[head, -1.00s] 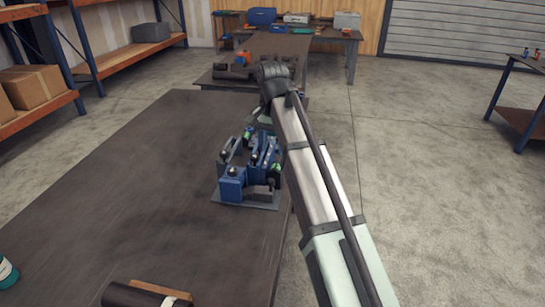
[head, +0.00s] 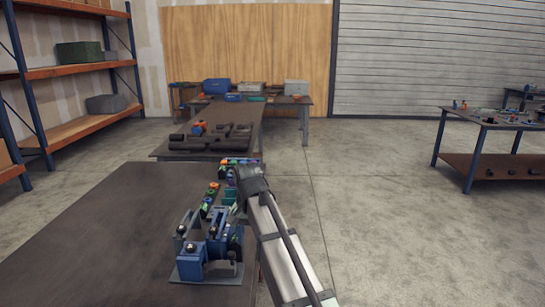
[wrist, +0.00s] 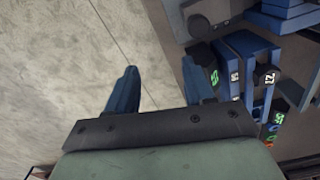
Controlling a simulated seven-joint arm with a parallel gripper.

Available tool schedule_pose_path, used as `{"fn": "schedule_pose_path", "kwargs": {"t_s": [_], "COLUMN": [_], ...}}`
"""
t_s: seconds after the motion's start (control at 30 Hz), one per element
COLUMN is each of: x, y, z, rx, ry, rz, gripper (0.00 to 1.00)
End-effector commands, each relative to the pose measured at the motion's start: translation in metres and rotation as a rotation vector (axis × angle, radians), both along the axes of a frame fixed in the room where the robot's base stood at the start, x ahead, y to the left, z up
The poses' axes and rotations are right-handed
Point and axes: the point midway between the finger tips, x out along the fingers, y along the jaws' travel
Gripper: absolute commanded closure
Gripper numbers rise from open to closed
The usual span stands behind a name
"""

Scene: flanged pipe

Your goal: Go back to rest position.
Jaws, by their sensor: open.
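My gripper shows in the wrist view (wrist: 160,90) with its two dark blue fingers apart and nothing between them. Grey concrete floor shows past the left finger, and the table edge and blue parts lie by the right finger. In the head view my arm reaches forward along the right edge of the near table (head: 80,235); its fingers are hidden behind my wrist. A blue clamp fixture (head: 192,258) on a grey plate stands on the table just left of my arm.
Small coloured parts (head: 210,197) stand in a row behind the fixture. Dark pipes (head: 215,140) lie on the table beyond. Orange shelving (head: 90,120) stands at the left, and another table (head: 490,118) at the right. The floor right of my arm is clear.

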Motion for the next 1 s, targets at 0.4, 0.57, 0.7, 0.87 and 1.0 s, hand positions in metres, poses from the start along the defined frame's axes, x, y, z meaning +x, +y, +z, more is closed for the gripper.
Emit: {"fn": "schedule_pose_path", "kwargs": {"t_s": [0.4,0.57,0.7,0.87,1.0], "x": [-0.015,-0.031,-0.050,-0.076,-0.103], "y": [-0.099,-0.135,-0.165,-0.198,-0.224], "z": [-0.154,-0.205,-0.246,-0.289,-0.323], "rx": [0.000,0.000,0.001,0.001,0.002], "ry": [0.002,0.002,0.001,0.001,0.001], "rz": [0.073,0.101,0.126,0.156,0.180], "gripper": [0.48,0.48,0.48,0.48,0.48]}}
